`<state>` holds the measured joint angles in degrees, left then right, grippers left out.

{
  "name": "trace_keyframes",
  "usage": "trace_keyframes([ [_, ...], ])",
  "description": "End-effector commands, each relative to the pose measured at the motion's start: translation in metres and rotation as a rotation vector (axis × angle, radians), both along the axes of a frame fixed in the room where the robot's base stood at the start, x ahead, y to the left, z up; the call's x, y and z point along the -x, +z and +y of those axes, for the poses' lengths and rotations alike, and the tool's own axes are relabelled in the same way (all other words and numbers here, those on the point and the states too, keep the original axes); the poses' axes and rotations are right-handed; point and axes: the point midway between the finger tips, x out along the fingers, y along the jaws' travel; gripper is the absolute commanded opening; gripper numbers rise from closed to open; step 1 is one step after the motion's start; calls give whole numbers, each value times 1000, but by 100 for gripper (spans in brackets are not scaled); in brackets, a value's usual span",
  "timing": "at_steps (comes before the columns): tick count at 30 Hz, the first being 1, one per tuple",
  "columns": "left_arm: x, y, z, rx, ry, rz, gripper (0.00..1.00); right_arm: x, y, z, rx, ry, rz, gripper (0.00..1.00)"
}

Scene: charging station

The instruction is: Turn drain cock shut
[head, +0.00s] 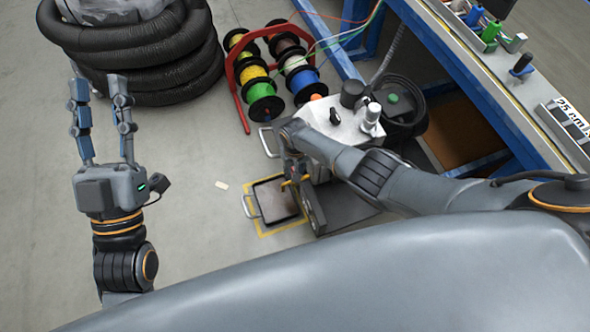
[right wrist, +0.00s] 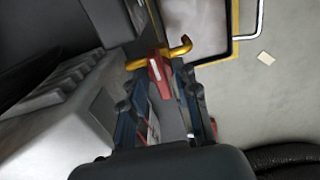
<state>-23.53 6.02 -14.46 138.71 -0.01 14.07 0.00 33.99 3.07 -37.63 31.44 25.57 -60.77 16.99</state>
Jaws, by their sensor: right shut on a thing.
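The drain cock shows in the right wrist view as a brass body (right wrist: 180,47) with a red lever (right wrist: 158,80) that has a pale mark on it. My right gripper (right wrist: 165,88) is shut on the red lever, with one blue-padded finger on each side of it. In the head view, my right gripper (head: 294,168) is at the side of the grey machine (head: 340,122), and only a small bit of brass shows beside it. My left gripper (head: 98,88) is open and empty at the left, fingers pointing away, far from the cock.
A dark tray (head: 252,206) with a metal handle lies on the floor within a yellow outline, beneath the cock. Cable reels (head: 264,106) stand on a red rack behind. A coiled black hose (head: 135,45) lies at the back left. A workbench (head: 480,75) is at the right.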

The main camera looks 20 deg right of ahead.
Motion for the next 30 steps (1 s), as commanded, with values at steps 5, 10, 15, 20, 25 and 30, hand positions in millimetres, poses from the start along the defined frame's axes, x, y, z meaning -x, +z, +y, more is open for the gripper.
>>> trace_keyframes([
  [5,0,0,0,-1,1,1,36,-1,0,1,-2,-4,-3,0],
  [10,0,0,0,-1,1,1,36,-1,1,1,-2,-4,-3,32],
  [15,0,0,0,-1,1,1,36,-1,1,1,-2,-3,-3,36],
  [20,0,0,0,1,-1,-2,36,-1,1,0,-1,-3,-2,36],
  [25,0,0,0,1,-1,-2,36,-1,6,0,-2,-2,-3,36],
  [30,0,0,0,0,-1,-1,36,-1,22,0,-2,-1,-4,36],
])
